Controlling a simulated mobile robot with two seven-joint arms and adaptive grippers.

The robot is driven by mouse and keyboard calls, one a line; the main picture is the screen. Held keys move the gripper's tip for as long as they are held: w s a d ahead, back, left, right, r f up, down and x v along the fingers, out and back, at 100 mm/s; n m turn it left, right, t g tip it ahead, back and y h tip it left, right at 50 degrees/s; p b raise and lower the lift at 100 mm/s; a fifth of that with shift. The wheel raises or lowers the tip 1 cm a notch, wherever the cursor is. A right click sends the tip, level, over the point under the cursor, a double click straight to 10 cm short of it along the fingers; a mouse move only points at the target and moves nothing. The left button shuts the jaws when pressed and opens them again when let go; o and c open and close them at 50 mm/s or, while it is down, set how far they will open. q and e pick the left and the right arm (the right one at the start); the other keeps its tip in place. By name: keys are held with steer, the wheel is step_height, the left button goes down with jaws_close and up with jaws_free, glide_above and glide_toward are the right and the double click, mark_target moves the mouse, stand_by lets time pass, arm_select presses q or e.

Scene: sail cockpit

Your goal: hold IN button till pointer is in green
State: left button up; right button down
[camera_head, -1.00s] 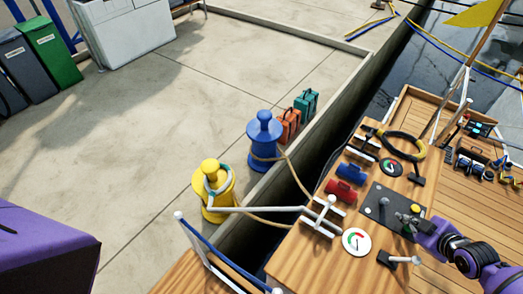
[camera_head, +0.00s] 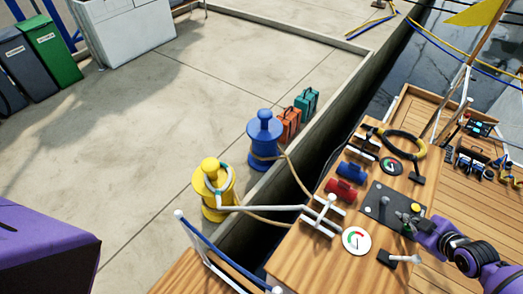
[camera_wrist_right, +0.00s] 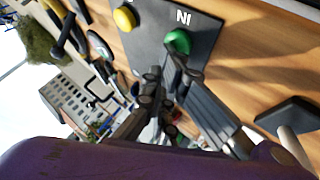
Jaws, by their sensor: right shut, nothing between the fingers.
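The dark button plate (camera_head: 382,205) lies on the wooden cockpit top. In the right wrist view, a green button (camera_wrist_right: 177,41) sits on the plate (camera_wrist_right: 165,20) beside white letters that read IN upside down. A yellow button (camera_wrist_right: 124,18) is further along the plate. My right gripper (camera_wrist_right: 168,78) is shut and empty, with its fingertips close to the green button; I cannot tell if they touch it. It also shows in the head view (camera_head: 409,226). Two round gauges, a near one (camera_head: 356,240) and a far one (camera_head: 391,166), have red and green marks; their pointers are too small to read surely. My left gripper is out of view.
Red (camera_head: 341,191) and blue (camera_head: 351,173) cylinders lie left of the plate. A black and yellow hose ring (camera_head: 402,145) lies behind. A white-handled lever (camera_head: 399,259) is near the front. Yellow (camera_head: 213,201) and blue (camera_head: 264,145) bollards stand on the quay.

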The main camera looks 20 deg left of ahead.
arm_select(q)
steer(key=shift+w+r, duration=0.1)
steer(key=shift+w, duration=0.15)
arm_select(e)
steer(key=shift+r, duration=0.1)
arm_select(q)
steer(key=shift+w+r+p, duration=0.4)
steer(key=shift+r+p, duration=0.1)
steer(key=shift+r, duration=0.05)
arm_select(e)
steer(key=shift+r, duration=0.85)
steer(key=shift+w+r+p, duration=0.1)
steer(key=shift+r+p, duration=0.6)
steer(key=shift+r, duration=0.75)
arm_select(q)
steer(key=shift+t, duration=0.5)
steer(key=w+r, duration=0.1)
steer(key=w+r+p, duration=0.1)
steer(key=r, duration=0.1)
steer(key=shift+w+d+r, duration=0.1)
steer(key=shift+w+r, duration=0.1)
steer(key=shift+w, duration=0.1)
arm_select(e)
step_height(320, 180, up, 2)
steer(key=shift+r, duration=0.1)
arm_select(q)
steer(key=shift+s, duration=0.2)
